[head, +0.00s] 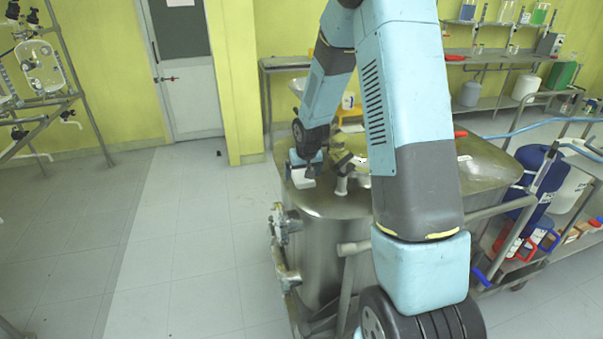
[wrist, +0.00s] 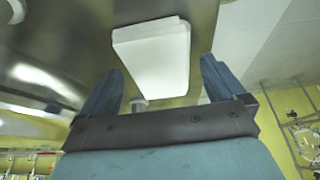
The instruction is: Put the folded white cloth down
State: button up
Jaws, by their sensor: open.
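The folded white cloth (head: 303,179) lies at the left edge of the steel vessel's flat top (head: 338,207). In the wrist view the cloth (wrist: 153,62) is a thick white block against the brown-grey metal, its near end between my fingers. My gripper (wrist: 163,70) is open, with one blue finger on each side of the cloth and a visible gap at both sides. In the head view my gripper (head: 304,167) is low over the vessel top beside the cloth. Whether the fingertips touch the metal cannot be told.
Valves and fittings (head: 345,165) stand on the vessel top right of my gripper. A blue drum (head: 535,180) and a cart are at the right. A glass reactor frame (head: 45,70) is at the far left. The tiled floor (head: 190,240) left of the vessel is clear.

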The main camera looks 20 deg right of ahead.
jog(key=s+r, duration=1)
jog(key=r, duration=0.2)
jog(key=s+r, duration=0.9)
jog(key=r, duration=0.4)
jog(key=s+r, duration=0.2)
jog(key=s, duration=0.6)
jog(key=s+r+t, duration=0.1)
jog(key=s+r, duration=0.1)
jog(key=s, duration=0.7)
jog(key=shift+s+a+r, duration=0.15)
jog(key=shift+a+r, duration=0.1)
jog(key=shift+r, duration=0.05)
jog(key=shift+o, duration=0.3)
